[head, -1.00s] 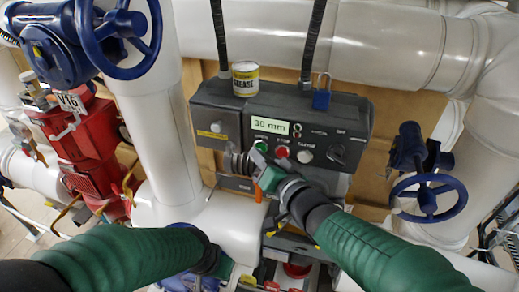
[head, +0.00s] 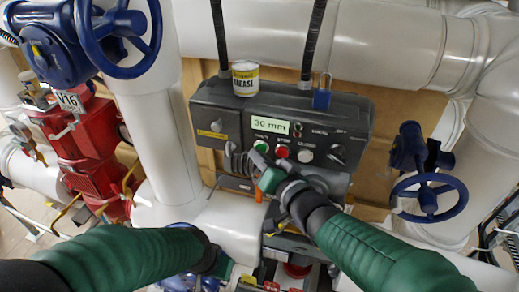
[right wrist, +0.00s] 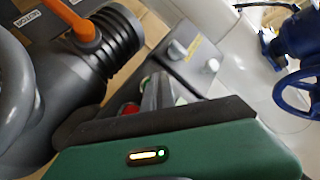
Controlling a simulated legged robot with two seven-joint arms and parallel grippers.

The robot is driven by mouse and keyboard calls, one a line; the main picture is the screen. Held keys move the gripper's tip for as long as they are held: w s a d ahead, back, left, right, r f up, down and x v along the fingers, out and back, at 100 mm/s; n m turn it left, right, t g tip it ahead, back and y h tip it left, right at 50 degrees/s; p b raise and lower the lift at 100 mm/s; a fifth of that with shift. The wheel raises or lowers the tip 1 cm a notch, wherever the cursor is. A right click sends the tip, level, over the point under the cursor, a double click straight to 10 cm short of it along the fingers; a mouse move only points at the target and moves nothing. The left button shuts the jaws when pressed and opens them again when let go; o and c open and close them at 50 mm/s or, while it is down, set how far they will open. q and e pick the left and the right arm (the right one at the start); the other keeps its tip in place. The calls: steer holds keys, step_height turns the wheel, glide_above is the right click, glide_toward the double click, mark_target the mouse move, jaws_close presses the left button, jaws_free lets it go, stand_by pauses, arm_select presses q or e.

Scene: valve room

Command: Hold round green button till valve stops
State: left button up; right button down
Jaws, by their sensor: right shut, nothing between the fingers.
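The round green button (head: 261,146) is on the dark grey control box (head: 215,95), left of a red button (head: 282,152) and a pale button (head: 305,156). My right gripper (head: 257,158) is shut and empty, its tips at the lower edge of the green button. I cannot tell whether they touch it. In the right wrist view the fingers (right wrist: 157,92) point at the panel, beside the red button (right wrist: 130,108). The display (head: 270,125) reads 30 mm. My left gripper (head: 223,267) is low in the head view, its fingers not clear.
A grease can (head: 245,78) and a blue padlock (head: 322,94) are at the box's top edge. A black knob (head: 337,153) is on its right. Blue handwheels (head: 429,197) stand at the right and upper left. Large white pipes surround the box.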

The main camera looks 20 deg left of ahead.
steer(key=shift+s+d, duration=0.2)
steer(key=shift+s, duration=0.5)
steer(key=s+b, duration=0.2)
steer(key=s, duration=0.3)
steer(key=shift+b, duration=0.35)
steer(key=shift+w+a, duration=0.1)
steer(key=shift+f, duration=0.1)
